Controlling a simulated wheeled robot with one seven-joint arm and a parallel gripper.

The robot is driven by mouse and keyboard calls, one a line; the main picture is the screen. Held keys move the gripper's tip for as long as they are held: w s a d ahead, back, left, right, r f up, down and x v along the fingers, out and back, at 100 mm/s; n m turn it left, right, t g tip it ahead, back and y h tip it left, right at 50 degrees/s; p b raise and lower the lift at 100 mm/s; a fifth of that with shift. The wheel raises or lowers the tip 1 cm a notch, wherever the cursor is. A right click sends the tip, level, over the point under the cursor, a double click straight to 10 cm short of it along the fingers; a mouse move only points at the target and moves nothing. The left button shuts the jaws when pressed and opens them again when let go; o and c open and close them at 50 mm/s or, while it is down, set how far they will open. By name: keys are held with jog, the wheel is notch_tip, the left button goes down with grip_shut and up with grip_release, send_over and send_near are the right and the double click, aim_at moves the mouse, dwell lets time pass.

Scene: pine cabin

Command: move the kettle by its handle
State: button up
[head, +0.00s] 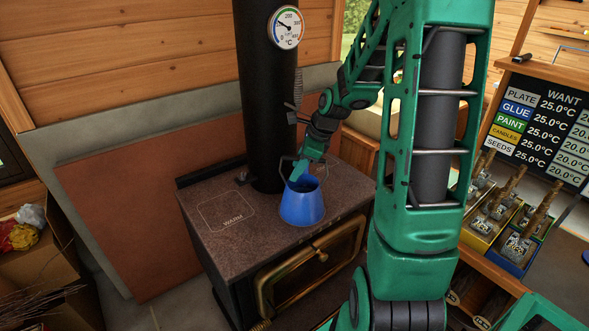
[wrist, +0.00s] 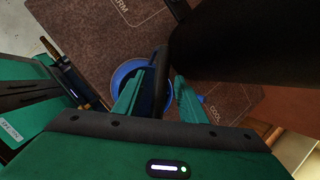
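The blue kettle (head: 302,206) stands upright on the stove top, just in front of the black stovepipe. Its dark handle (head: 284,166) arches above it. My gripper (head: 299,172) is over the kettle, at the height of the handle. In the wrist view, my gripper (wrist: 160,77) has its two green fingers apart, with the dark handle (wrist: 161,82) running between them and gaps visible on both sides. The kettle's blue rim (wrist: 124,68) shows beyond the left finger. Part of the kettle is hidden by the fingers.
The stove top (head: 195,196) has an outlined WARM patch (head: 227,211) left of the kettle, with free room there. The black stovepipe (head: 265,110) rises close behind the kettle. A brass-framed stove door (head: 312,262) is below.

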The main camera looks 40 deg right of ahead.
jog(key=v, duration=1.1)
jog(key=s+a+n+g, duration=0.2)
jog(key=s+n, duration=0.8)
jog(key=s, duration=0.3)
jog(key=s+a+f+n+g+h, duration=0.1)
jog(key=s+a+n+g, duration=0.1)
jog(key=s+n, duration=0.7)
jog(key=s+a, duration=0.1)
jog(key=s, duration=0.3)
jog(key=shift+s+a+f+n+g+h, duration=0.3)
jog(key=shift+s+a+n+g, duration=0.05)
jog(key=shift+s+n+g, duration=0.05)
jog(key=shift+w+f, duration=0.25)
jog(key=shift+w, duration=0.4)
